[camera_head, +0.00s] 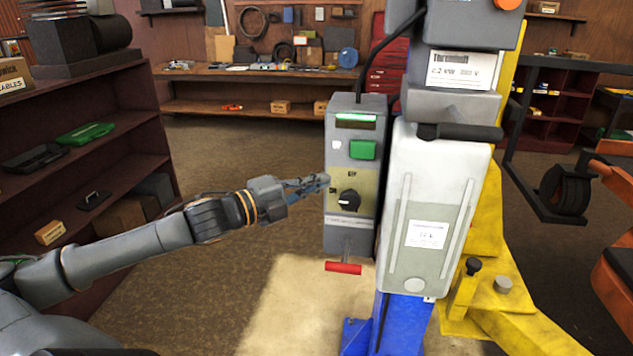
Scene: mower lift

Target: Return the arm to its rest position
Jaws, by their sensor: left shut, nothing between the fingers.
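My left arm reaches in from the lower left, stretched out towards the grey control box of the lift. My left gripper (312,185) is shut and empty, with its fingertips close to the left edge of the control box (347,235). I cannot tell whether they touch it. The box has a green button (363,150), a black rotary knob (349,200) and a red-handled lever (343,268) below it. My right gripper is not in view.
A lift column with a light grey cover (440,200) stands right of the box, with yellow lift parts (485,290) beside it. A dark shelf (110,150) stands at the left. A workbench (240,75) runs along the back. Floor between is open.

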